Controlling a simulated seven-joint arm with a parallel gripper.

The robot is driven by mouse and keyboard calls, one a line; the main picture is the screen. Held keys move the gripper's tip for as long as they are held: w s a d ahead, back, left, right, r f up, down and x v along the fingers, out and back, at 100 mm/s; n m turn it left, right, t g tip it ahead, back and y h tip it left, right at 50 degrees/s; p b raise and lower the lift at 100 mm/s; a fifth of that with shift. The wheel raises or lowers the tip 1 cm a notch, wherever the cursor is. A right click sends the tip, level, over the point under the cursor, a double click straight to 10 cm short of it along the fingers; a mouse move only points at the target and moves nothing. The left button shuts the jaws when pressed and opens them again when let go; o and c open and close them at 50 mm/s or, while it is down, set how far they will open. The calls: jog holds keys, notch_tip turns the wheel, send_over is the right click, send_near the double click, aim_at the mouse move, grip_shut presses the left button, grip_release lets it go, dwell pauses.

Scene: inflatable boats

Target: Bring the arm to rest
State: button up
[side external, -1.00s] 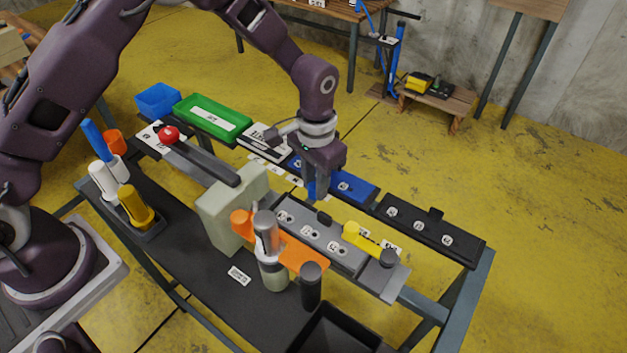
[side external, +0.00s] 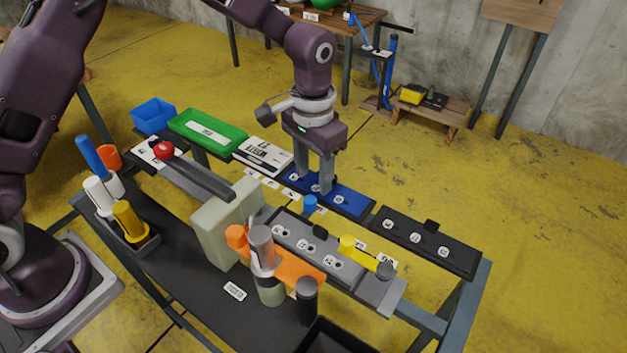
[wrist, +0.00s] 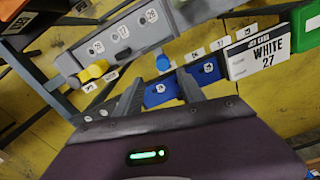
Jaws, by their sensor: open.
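My gripper (side external: 314,182) is raised above the blue block (side external: 345,199) on the far side of the bench. Its two fingers are apart with nothing between them, as the wrist view also shows (wrist: 160,92). A small blue cylinder (side external: 310,204) stands just below and in front of the fingers, apart from them. It also shows in the wrist view (wrist: 162,63), beside the grey block (wrist: 130,32). I cannot tell what its base rests on. The arm is bent over the bench.
The grey numbered block (side external: 305,244) carries a yellow piece (side external: 355,247). A pale upright block (side external: 226,222), an orange clamp-like piece (side external: 285,267) and a red-knobbed lever (side external: 195,170) stand nearby. A black block (side external: 425,241), green tray (side external: 208,132) and white label box (side external: 263,156) line the far side.

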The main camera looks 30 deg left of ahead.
jog(key=s+a+r+t, duration=0.1)
jog(key=s+a+r, duration=0.2)
jog(key=r, duration=0.3)
jog(key=s+a+r+n+t, duration=0.1)
jog(key=s+a+r, duration=0.15)
jog(key=r, duration=0.25)
jog(key=s+a+r+t, duration=0.1)
jog(key=s+a+r, duration=0.1)
jog(key=s+r, duration=0.3)
jog(key=s+a+r+t, duration=0.1)
jog(key=s+a, duration=0.1)
jog(key=s, duration=0.6)
jog(key=s+a+r+n+t, duration=0.1)
jog(key=s+a, duration=0.2)
jog(key=s, duration=0.5)
jog(key=shift+s+a+r+n+t, duration=0.15)
jog(key=shift+a+r+n+t, duration=0.15)
jog(key=shift+r, duration=0.05)
